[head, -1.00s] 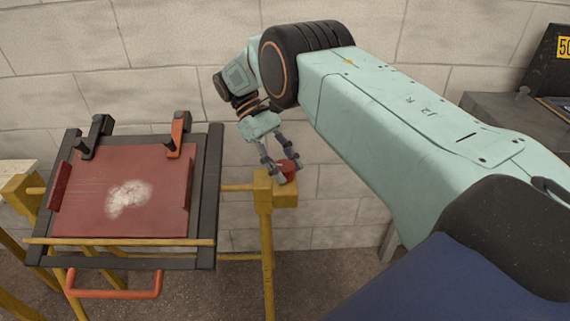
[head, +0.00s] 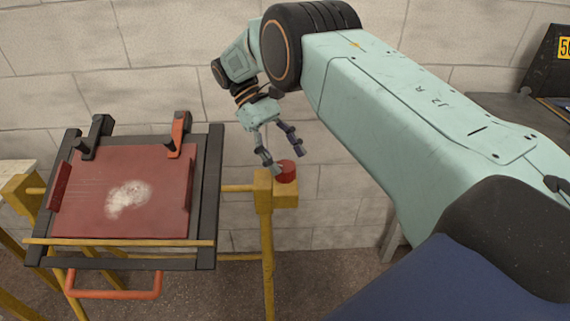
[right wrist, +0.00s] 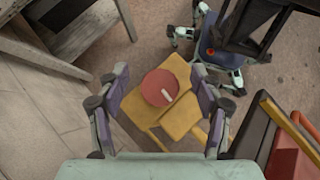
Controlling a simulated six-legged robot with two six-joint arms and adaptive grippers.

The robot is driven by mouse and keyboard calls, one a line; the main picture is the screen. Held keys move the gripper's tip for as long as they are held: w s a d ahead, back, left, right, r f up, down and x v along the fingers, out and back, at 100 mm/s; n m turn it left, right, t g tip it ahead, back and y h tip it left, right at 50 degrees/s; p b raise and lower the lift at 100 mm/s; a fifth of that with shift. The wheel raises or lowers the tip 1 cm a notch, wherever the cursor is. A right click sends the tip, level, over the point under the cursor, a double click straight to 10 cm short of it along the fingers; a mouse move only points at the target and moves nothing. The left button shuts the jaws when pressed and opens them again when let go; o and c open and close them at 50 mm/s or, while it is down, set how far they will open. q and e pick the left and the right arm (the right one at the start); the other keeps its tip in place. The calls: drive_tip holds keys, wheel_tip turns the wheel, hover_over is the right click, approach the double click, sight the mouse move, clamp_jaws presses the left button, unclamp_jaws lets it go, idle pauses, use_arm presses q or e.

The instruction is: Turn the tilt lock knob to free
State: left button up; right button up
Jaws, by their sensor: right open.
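The tilt lock knob (head: 286,172) is a red round knob on the yellow post bracket (head: 285,193) at the right of the tilting frame. In the right wrist view the knob (right wrist: 158,86) shows a short white mark running from near its middle toward its lower right edge. My right gripper (head: 284,156) is open and empty just above the knob. In the right wrist view the fingers (right wrist: 160,75) stand apart on either side of the knob, with gaps to it. No free or locked label is readable. My left gripper is not in view.
The dark frame (head: 212,190) holds a red panel (head: 90,200) with a pale patch, under a black clamp (head: 97,135) and an orange clamp (head: 178,135). An orange handle (head: 115,296) hangs in front. A block wall stands behind; a grey bench (head: 500,105) is at right.

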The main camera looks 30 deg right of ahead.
sight(285, 166)
wheel_tip(285, 166, up, 7)
drive_tip(key=shift+f, duration=0.1)
drive_tip(key=shift+s, duration=0.1)
idle(0.3)
idle(0.3)
